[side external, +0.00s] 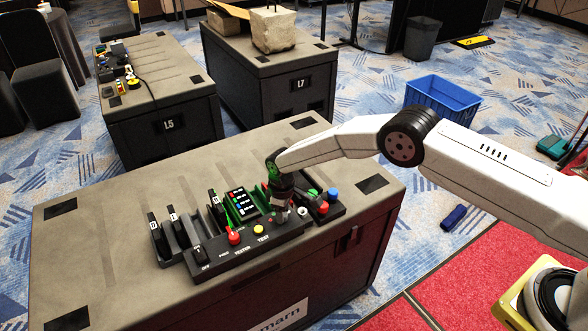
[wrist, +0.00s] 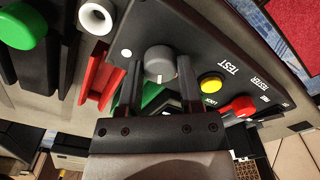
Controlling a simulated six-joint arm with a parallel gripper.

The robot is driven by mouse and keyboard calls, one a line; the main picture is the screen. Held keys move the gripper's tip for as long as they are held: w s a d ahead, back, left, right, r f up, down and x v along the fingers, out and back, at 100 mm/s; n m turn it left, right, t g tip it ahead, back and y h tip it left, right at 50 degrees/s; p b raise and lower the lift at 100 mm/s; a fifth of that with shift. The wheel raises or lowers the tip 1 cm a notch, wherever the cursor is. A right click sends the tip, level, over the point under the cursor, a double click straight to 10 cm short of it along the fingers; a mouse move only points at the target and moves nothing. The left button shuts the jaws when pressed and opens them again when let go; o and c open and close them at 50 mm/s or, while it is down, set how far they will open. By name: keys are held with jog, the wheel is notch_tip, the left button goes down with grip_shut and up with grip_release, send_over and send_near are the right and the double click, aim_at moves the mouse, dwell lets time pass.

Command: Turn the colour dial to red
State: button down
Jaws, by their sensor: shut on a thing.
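The colour dial (wrist: 158,60) is a round grey knob with a pale pointer mark on the black control panel (wrist: 215,55). In the wrist view my gripper (wrist: 160,72) has one finger on each side of the dial and is shut on it. A white dot is on the panel to the left of the dial. In the side view my gripper (side external: 281,203) points down at the panel (side external: 205,269) and hides most of the dial. I cannot tell which colour the dial is set to.
Beside the dial are a yellow button (wrist: 211,86) and a red knob (wrist: 239,106). A small screen (side external: 243,205) with coloured marks stands behind. Black levers (side external: 172,225) stand left of it; blue (side external: 332,194) and red (side external: 323,209) knobs lie right. The case top at left is clear.

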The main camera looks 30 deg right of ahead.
jog(key=n, duration=0.6)
dwell(0.4)
jog(key=shift+c, duration=1.3)
grip_release()
jog(key=shift+r, duration=0.1)
jog(key=shift+r, duration=3.8)
